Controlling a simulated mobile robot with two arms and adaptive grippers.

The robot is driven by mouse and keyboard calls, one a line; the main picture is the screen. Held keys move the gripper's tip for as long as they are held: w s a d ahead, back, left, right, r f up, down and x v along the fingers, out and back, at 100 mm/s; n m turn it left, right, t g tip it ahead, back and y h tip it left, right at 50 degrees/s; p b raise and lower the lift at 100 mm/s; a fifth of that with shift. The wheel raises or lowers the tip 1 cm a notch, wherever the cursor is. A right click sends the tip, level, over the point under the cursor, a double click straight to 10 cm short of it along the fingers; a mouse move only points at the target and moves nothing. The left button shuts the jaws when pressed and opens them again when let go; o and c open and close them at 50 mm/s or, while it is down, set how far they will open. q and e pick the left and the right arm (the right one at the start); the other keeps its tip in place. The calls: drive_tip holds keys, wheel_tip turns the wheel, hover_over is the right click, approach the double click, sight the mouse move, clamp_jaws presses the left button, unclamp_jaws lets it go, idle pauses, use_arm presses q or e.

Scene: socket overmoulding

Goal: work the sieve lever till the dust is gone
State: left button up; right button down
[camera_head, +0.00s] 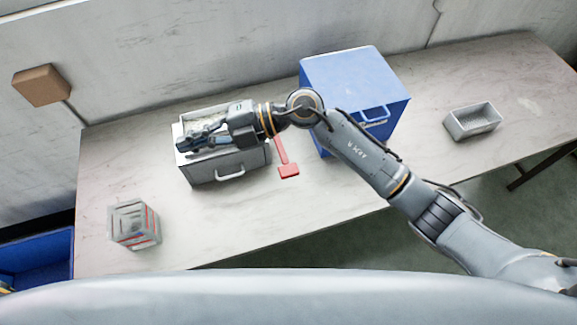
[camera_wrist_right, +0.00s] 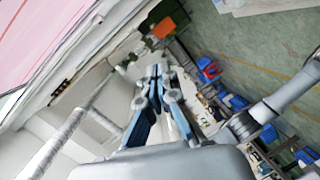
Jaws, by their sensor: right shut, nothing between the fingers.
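The red sieve lever (camera_head: 289,171) sticks out at the right side of a grey box (camera_head: 228,170), its flat red end low above the table. The box has a front handle and pale, grainy material (camera_head: 203,125) in its open top. My right gripper (camera_head: 183,146) is shut and empty over the left part of the box, apart from the lever. In the right wrist view its fingertips (camera_wrist_right: 158,72) are together with nothing between them. My gripper and wrist hide part of the box top, so I cannot tell how much dust is there. My left gripper is not in view.
A blue box (camera_head: 350,75) stands behind my right forearm. A small grey tray (camera_head: 472,122) sits at the right of the table (camera_head: 330,205). A small frame-like cube (camera_head: 134,225) stands at the front left.

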drive_tip(key=d+f+n+h, duration=0.2)
drive_tip(key=d+f+h, duration=0.2)
drive_tip(key=f+h, duration=0.2)
drive_tip(key=m+t+h, duration=0.1)
drive_tip(key=t+h, duration=0.1)
drive_tip(key=h, duration=0.7)
approach(289, 167)
drive_tip(key=shift+w+r, duration=0.1)
drive_tip(key=shift+r, duration=0.15)
drive_tip(key=shift+f, duration=0.15)
drive_tip(key=shift+s+a+f+b, duration=0.15)
drive_tip(key=shift+f+b, duration=0.75)
drive_tip(key=shift+f, duration=0.75)
drive_tip(key=shift+s+f+b, duration=0.2)
drive_tip(key=shift+f+b, duration=0.7)
drive_tip(key=shift+f, duration=0.8)
